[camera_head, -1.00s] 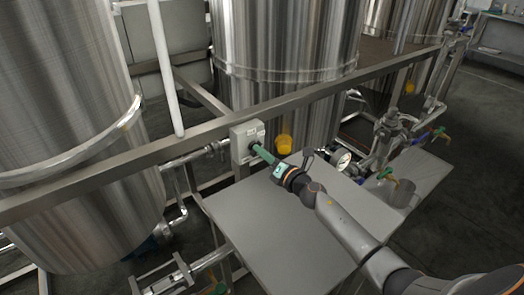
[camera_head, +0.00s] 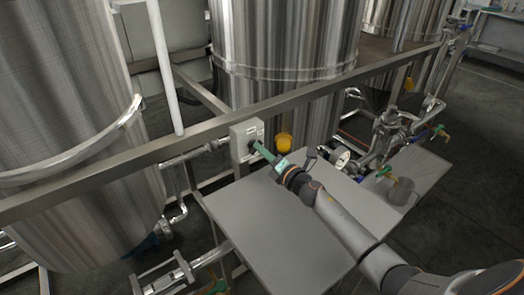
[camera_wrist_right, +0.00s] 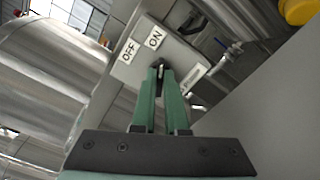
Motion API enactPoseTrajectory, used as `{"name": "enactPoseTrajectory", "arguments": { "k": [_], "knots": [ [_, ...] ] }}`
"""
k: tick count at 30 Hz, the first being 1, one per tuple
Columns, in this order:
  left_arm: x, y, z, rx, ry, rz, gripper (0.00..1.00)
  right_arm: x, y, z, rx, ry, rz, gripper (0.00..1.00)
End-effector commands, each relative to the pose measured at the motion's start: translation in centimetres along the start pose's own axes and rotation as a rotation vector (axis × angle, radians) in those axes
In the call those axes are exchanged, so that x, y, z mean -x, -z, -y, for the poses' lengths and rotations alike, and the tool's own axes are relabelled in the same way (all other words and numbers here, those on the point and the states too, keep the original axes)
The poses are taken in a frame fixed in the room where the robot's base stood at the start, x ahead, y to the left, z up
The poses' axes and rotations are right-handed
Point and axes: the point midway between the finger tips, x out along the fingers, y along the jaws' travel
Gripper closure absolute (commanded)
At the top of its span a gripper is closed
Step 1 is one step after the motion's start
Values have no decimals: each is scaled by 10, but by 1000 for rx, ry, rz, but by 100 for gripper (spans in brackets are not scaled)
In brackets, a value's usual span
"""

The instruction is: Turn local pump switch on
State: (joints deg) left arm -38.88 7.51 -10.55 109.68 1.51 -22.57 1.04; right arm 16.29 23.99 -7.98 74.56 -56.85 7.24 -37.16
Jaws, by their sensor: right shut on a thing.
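The local pump switch is a light grey box (camera_head: 243,139) fixed to the metal frame rail, left of the yellow cap in the head view. In the right wrist view its face (camera_wrist_right: 140,58) carries an OFF label on the left and an ON label to its right. My right gripper (camera_head: 258,148) reaches the box's front with its green fingers. In the right wrist view the gripper (camera_wrist_right: 162,72) is shut on a small dark switch knob (camera_wrist_right: 160,64) below the labels. The fingers hide most of the knob. My left gripper is not in view.
A flat grey table top (camera_head: 270,215) lies below my right arm. Tall steel tanks (camera_head: 285,65) stand behind the frame rail (camera_head: 100,181). A yellow cap (camera_head: 284,143), a round gauge (camera_head: 340,157) and piped valves (camera_head: 389,130) are to the right.

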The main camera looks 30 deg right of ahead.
Motion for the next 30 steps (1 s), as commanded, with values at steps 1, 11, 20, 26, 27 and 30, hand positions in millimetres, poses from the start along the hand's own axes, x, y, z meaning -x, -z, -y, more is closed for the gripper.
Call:
{"name": "enactPoseTrajectory", "arguments": {
  "k": [1,11,20,26,27,30],
  "knots": [
    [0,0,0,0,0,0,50,0,-1,0,-4,0,2,100],
    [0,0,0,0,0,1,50,0,0,0,-1,0,1,59],
    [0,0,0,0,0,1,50,2,0,0,0,0,0,59],
    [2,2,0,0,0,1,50,22,0,1,3,2,-1,59],
    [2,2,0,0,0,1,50,29,0,0,3,1,-3,59],
    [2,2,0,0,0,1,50,47,0,1,2,2,-1,59]
  ]
}}
